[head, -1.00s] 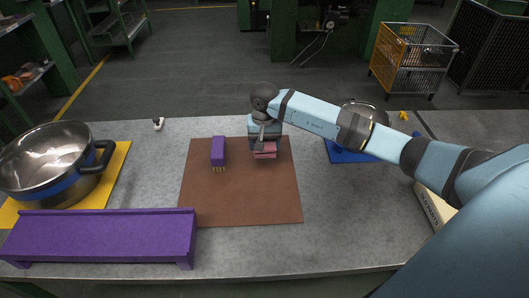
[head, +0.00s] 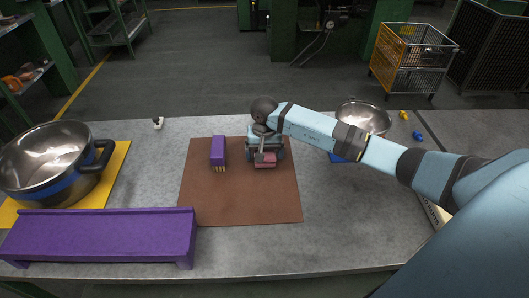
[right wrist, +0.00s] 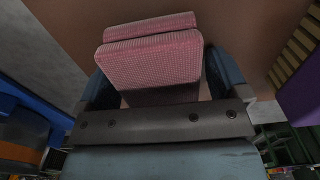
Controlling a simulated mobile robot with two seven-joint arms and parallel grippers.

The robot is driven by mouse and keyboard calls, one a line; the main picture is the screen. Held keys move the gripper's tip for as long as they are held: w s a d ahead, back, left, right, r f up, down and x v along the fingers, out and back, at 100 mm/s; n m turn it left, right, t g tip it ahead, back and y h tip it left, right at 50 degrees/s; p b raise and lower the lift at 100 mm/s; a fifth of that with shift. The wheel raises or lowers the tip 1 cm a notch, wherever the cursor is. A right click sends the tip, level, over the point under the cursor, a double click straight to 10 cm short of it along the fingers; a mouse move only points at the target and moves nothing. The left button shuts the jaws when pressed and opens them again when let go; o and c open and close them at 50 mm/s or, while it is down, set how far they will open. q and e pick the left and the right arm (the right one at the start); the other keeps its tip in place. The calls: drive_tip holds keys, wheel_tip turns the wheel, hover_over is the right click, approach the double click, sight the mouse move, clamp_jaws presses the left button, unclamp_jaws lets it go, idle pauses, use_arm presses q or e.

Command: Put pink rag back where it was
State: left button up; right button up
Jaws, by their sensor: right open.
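The pink rag (head: 265,158) is a folded, checked cloth on the brown mat (head: 240,205), right of the mat's middle, near its far edge. It fills the upper middle of the right wrist view (right wrist: 150,60). My right gripper (head: 266,156) is open over the rag, with one finger on each side of it. The rag's far part is hidden by my gripper, and I cannot tell whether the fingers touch it. My left gripper is not in view.
A purple brush (head: 218,150) lies on the mat left of the rag. A purple bench-like rack (head: 100,236) stands front left. A large pot (head: 50,160) stands on a yellow mat (head: 115,170) at left. A metal bowl (head: 365,116) stands at right behind my arm.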

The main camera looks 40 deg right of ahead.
wheel_tip(320, 180, up, 12)
drive_tip(key=shift+r, duration=0.15)
idle(0.4)
idle(0.4)
